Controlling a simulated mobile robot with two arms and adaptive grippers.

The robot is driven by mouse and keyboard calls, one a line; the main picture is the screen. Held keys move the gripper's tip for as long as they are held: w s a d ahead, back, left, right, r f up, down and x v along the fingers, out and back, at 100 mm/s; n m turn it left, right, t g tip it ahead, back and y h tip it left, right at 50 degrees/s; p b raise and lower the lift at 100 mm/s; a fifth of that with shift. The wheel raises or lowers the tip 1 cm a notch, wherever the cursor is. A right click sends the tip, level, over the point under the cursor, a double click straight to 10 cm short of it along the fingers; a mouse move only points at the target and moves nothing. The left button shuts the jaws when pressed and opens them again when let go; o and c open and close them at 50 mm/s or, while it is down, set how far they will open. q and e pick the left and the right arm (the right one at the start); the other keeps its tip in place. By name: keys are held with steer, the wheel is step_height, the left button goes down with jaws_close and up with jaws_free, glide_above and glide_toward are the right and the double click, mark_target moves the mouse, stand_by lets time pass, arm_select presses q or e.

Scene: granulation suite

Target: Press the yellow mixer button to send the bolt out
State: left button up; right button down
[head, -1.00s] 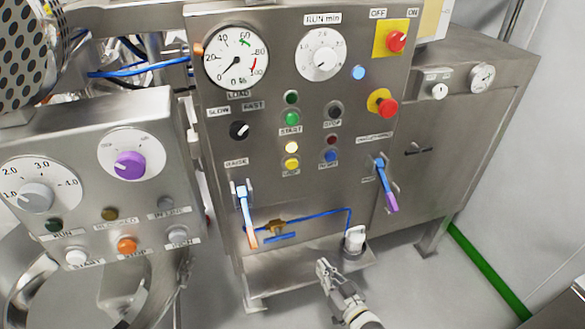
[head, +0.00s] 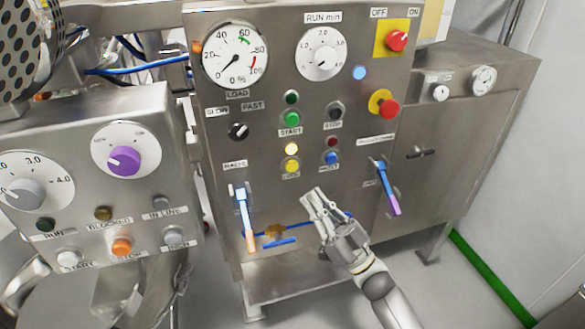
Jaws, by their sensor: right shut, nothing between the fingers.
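The yellow button (head: 291,165) is on the steel control panel (head: 350,100), in the lower button rows. A lit pale yellow lamp (head: 291,149) sits just above it. My right gripper (head: 314,197) is shut and empty, in front of the panel, below and a little right of the yellow button. It appears apart from the button, and the button is in plain sight. No bolt can be made out.
A blue button (head: 331,158) is right of the yellow one, and a green button (head: 292,118) is above. A blue-and-orange lever (head: 244,215) and a blue-and-purple lever (head: 387,188) flank my gripper. A second control box (head: 100,190) stands at left.

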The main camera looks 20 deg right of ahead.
mark_target(292, 166)
steer(key=w+b, duration=0.4)
steer(key=w, duration=0.5)
steer(key=shift+a, duration=0.15)
steer(key=shift+s, duration=0.1)
stand_by(1.4)
steer(key=shift+w+b, duration=0.35)
steer(key=shift+w, duration=0.1)
